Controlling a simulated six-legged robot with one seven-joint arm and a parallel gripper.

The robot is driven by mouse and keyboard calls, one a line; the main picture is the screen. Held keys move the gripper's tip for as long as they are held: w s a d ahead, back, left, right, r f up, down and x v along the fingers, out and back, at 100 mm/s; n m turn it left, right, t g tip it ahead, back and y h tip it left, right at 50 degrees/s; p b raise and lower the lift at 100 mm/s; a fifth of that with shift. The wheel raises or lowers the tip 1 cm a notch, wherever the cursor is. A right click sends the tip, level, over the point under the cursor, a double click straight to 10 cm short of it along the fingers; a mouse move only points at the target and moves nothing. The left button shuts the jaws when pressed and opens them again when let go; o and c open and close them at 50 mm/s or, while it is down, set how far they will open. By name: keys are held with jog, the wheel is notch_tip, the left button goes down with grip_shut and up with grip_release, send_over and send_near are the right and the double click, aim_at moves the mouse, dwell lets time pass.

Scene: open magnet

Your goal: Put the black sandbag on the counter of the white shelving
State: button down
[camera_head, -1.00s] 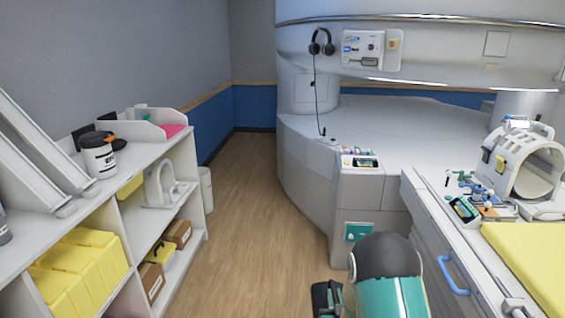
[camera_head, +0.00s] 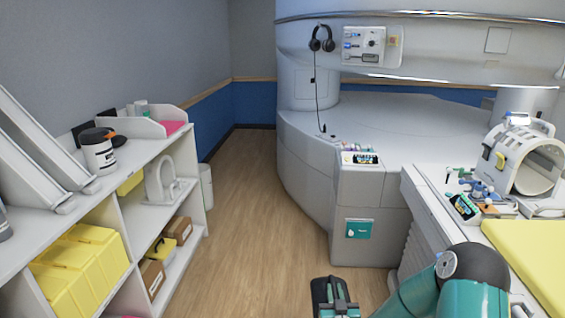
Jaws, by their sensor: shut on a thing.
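My gripper (camera_head: 338,300) is at the bottom edge, cut off by the frame, over the floor between the shelving and the magnet. It is shut on a dark thing that looks like the black sandbag; its outline is hard to tell from the dark gripper parts. The white shelving (camera_head: 125,194) stands at the left, and its counter (camera_head: 135,158) is the long top surface. My gripper is to the right of the shelving, apart from it. The fingertips cannot be made out.
Yellow boxes (camera_head: 80,268) fill a lower bay. The wood floor (camera_head: 245,215) is free. A magnet (camera_head: 310,165) and cabinet (camera_head: 430,215) stand right.

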jog(key=s+f, duration=0.2)
jog(key=f, duration=0.1)
jog(key=s+f, duration=0.2)
jog(key=shift+s+a+f, duration=0.1)
jog(key=shift+s+f, duration=0.25)
jog(key=shift+f, duration=0.05)
jog(key=shift+a, duration=0.1)
